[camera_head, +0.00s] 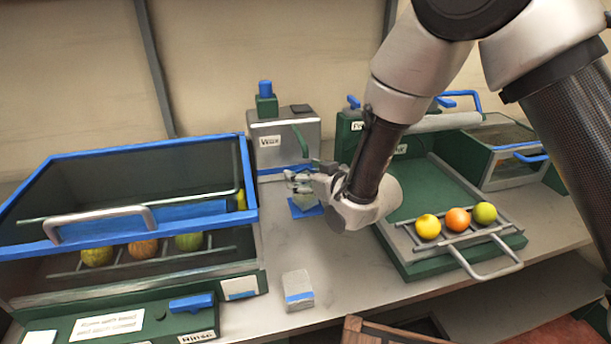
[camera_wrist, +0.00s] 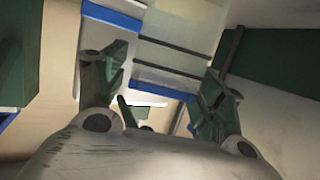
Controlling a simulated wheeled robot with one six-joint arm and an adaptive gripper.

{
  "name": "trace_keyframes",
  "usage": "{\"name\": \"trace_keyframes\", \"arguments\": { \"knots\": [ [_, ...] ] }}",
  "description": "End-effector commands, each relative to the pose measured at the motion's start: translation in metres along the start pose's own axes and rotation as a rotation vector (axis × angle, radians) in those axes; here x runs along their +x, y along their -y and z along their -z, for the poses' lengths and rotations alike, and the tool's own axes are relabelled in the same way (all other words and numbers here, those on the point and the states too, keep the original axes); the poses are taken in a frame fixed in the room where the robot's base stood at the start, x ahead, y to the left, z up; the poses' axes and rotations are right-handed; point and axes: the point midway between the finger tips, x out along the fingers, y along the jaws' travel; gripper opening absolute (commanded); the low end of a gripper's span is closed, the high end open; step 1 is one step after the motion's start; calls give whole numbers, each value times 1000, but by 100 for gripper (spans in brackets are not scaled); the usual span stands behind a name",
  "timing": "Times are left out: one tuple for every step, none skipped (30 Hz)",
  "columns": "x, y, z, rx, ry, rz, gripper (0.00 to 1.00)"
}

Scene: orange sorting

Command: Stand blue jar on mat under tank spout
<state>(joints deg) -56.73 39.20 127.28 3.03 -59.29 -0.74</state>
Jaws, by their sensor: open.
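A blue mat (camera_head: 318,212) lies on the counter in front of the grey tank (camera_head: 284,143) labelled Wax, below its green spout (camera_head: 301,139). The wrist view shows the two fingers (camera_wrist: 163,92) spread apart. A pale, see-through shape with a blue edge shows beyond them; I cannot tell if it is the jar.
A pale block-like container (camera_head: 298,288) with a blue band stands on the front counter. A blue-framed glass bin (camera_head: 130,190) holding fruit is on the left. A green tray (camera_head: 430,195) on the right has three fruits on a rack (camera_head: 440,243). Counter between them is mostly clear.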

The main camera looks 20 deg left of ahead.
Motion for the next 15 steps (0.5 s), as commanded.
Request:
{"name": "trace_keyframes", "arguments": {
  "knots": [
    [-3,0,2,0,-1,0,69],
    [-6,0,2,0,-1,0,69],
    [-12,0,2,0,-1,0,69],
    [-17,0,1,0,0,0,69],
    [-23,0,1,0,0,0,69],
    [-32,0,2,0,-1,0,69],
    [-39,0,2,0,0,0,69],
    [-46,0,2,0,0,0,69],
    [-56,0,2,0,0,0,69],
    [-63,0,2,0,0,0,69],
    [-70,0,2,0,0,0,69],
    [-78,0,2,0,0,0,69],
    [-85,0,2,0,-1,0,69],
    [-90,0,2,0,-1,0,69],
    [-97,0,1,0,0,0,69]
  ]
}}
